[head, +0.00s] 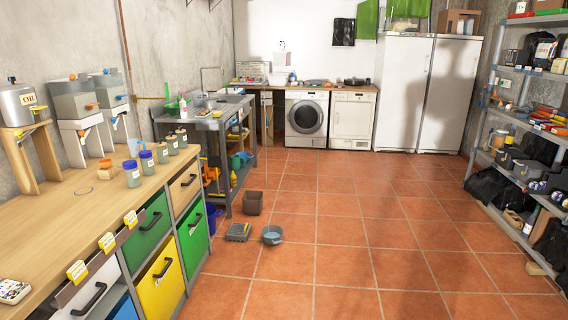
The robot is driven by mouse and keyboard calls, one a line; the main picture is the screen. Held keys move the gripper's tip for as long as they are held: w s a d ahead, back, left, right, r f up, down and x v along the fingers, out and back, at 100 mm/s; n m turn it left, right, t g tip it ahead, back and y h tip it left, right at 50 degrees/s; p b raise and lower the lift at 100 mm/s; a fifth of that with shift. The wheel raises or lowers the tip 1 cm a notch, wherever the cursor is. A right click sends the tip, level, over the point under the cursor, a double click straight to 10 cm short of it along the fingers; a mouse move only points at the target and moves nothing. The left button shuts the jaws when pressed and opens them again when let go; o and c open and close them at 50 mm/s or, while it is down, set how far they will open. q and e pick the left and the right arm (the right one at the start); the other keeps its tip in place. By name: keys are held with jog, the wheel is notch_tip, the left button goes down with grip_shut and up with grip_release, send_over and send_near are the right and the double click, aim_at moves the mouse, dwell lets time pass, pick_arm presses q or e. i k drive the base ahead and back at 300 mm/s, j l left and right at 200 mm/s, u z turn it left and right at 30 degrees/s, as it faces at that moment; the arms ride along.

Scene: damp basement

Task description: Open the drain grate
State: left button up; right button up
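A small grey square piece (238,232) lies on the tiled floor beside the workbench. It looks like the drain grate, but it is too small to tell for sure or to see whether it is open or shut. A round grey bowl (272,235) with bluish water in it is just to its right. A brown square bin (253,202) stands just behind it. Neither of my grippers is in view.
A wooden workbench (75,215) with coloured drawers runs along the left. A sink counter (215,115) stands beyond it. A washing machine (306,118) and white cabinets (425,95) line the back. Loaded shelves (515,165) stand at right. The middle floor (370,240) is clear.

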aim_at(233, 226)
jog(key=i, duration=3.65)
